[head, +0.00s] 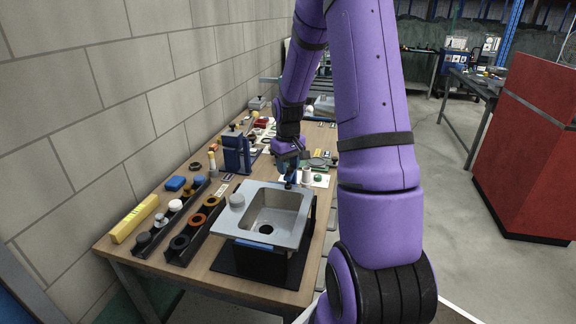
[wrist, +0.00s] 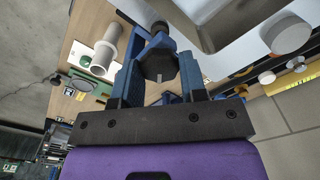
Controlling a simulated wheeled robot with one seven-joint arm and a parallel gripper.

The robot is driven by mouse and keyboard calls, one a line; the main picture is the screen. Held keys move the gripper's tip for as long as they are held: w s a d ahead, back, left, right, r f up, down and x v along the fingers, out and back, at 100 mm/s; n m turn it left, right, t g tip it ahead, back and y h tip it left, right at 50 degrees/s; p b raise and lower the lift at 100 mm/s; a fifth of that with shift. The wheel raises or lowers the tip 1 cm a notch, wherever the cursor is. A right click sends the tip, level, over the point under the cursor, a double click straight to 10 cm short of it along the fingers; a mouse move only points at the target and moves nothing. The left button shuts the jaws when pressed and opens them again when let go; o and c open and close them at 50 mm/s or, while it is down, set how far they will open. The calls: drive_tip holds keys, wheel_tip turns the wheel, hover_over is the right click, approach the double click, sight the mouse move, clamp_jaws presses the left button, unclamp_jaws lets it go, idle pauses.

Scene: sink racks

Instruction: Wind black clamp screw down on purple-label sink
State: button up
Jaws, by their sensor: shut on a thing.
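A grey sink (head: 228,219) with a square basin and a dark drain sits on a black stand at the near end of the bench. A blue strip shows on its front edge; I cannot make out a purple label. My gripper (head: 289,172) is at the sink's far rim, pointing down, and its blue fingers show in the wrist view (wrist: 160,78). They are shut on a black faceted knob (wrist: 160,62), which I take for the clamp screw. The sink rim (wrist: 226,38) lies just beyond the knob. The screw's lower end and what it presses on are hidden.
Black channel racks with rings (head: 178,243) and a yellow block (head: 134,219) lie left of the sink, along the wall. A blue upright item (head: 237,153) stands behind them.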

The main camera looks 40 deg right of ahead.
sight(288, 167)
drive_tip(key=m, duration=0.3)
drive_tip(key=shift+m, duration=0.4)
drive_tip(key=o, duration=0.9)
drive_tip(key=shift+o, duration=0.2)
wheel_tip(288, 167, up, 11)
